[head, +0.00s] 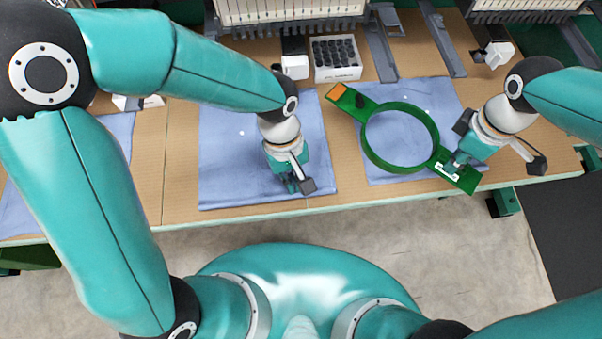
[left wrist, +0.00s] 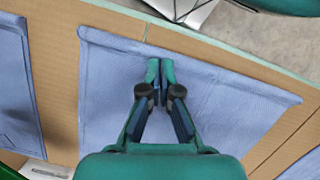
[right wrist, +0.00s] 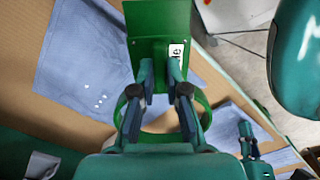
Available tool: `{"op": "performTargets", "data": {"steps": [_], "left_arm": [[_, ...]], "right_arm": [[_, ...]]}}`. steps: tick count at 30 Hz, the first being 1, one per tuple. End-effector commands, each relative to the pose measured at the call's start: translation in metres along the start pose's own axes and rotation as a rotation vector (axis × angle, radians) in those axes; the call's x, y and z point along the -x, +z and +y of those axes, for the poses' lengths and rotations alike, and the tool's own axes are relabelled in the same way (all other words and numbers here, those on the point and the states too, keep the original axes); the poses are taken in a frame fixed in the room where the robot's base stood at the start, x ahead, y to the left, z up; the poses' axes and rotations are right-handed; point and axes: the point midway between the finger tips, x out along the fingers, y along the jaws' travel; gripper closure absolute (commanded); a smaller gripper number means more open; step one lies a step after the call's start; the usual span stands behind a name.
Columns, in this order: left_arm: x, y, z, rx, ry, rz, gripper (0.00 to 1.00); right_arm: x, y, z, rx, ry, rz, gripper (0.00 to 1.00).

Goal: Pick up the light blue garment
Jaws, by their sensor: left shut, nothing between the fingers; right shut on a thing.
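Several light blue garments lie flat on the brown table. The middle garment (head: 235,165) is under my left gripper (head: 291,187), near its front edge; it also shows in the left wrist view (left wrist: 230,95). My left gripper is shut and empty, its fingertips (left wrist: 160,62) over the cloth; I cannot tell whether they touch it. A right garment (head: 425,95) lies partly under a green hoop frame (head: 372,148). My right gripper (head: 452,164) is shut on the frame's front end, which also shows in the right wrist view (right wrist: 158,30). Another garment (head: 112,130) lies at the left, partly behind my arm.
A white box of dark spools (head: 336,58) stands behind the middle garment. Embroidery machines (head: 290,12) line the back, with grey rails (head: 442,40) reaching forward. The table's front edge (head: 350,197) is close, with bare floor before it.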

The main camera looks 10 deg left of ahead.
Motion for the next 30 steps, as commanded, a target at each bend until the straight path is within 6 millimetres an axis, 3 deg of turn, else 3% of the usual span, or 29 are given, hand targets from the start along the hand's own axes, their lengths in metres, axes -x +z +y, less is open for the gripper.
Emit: {"op": "performTargets", "data": {"steps": [7,20,26,30], "left_arm": [[-0.012,0.040,0.000,-0.002,0.000,0.000,1.00],[-0.009,0.042,0.000,0.001,0.000,0.000,1.00],[0.011,0.041,0.001,0.001,0.004,0.003,1.00],[0.038,0.041,0.001,0.001,0.007,0.003,1.00]], "right_arm": [[-0.015,0.000,0.000,0.000,0.000,0.000,1.00],[-0.014,0.000,0.000,0.000,0.000,0.000,1.00],[-0.014,0.000,0.000,0.000,0.000,0.000,1.00],[-0.014,0.000,0.000,0.000,0.000,0.000,1.00]]}}
